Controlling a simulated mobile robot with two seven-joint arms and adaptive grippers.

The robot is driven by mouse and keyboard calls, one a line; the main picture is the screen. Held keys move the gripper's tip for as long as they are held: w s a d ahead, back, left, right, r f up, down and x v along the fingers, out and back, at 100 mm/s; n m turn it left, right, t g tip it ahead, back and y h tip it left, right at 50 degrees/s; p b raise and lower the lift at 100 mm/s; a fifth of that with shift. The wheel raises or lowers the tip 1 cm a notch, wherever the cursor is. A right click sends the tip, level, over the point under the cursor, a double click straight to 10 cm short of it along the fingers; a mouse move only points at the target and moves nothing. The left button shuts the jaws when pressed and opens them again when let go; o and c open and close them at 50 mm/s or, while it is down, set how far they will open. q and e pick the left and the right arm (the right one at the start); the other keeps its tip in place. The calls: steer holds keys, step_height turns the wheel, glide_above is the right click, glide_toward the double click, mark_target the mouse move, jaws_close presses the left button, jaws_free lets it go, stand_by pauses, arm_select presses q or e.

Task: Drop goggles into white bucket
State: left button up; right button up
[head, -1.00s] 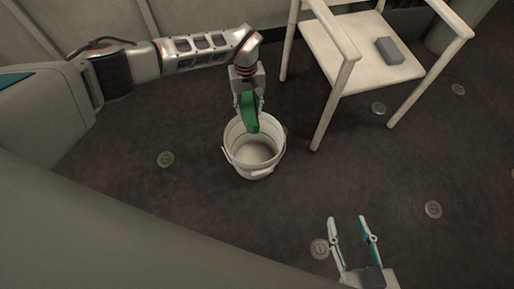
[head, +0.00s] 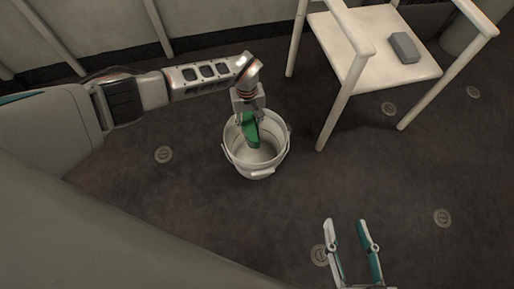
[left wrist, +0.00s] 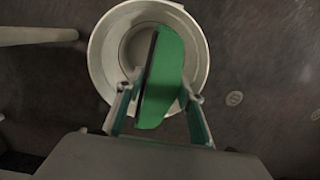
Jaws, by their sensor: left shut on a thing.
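The white bucket (head: 262,172) stands upright on the dark floor, left of the chair, in the head view. It also shows in the left wrist view (left wrist: 199,52), with its open mouth below the gripper. My left gripper (head: 250,119) is shut on the green goggles (head: 250,130) and holds them at the bucket's mouth. In the left wrist view the goggles (left wrist: 163,80) sit between the fingers and cover part of the opening. How deep they reach into the bucket is hard to tell. My right gripper (head: 352,240) is open and empty at the bottom of the head view.
A white chair (head: 340,62) stands right of the bucket, with a grey block (head: 404,48) on its seat. Several round discs lie on the floor. A panelled wall (head: 110,30) runs along the back. The floor between bucket and chair is clear.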

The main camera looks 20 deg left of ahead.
arm_select(q)
steer(key=o, duration=0.9)
steer(key=shift+o, duration=1.4)
steer(key=shift+r, duration=0.1)
step_height(320, 180, up, 12)
steer(key=w, duration=0.1)
steer(key=shift+a, duration=0.4)
steer(key=shift+w, duration=0.1)
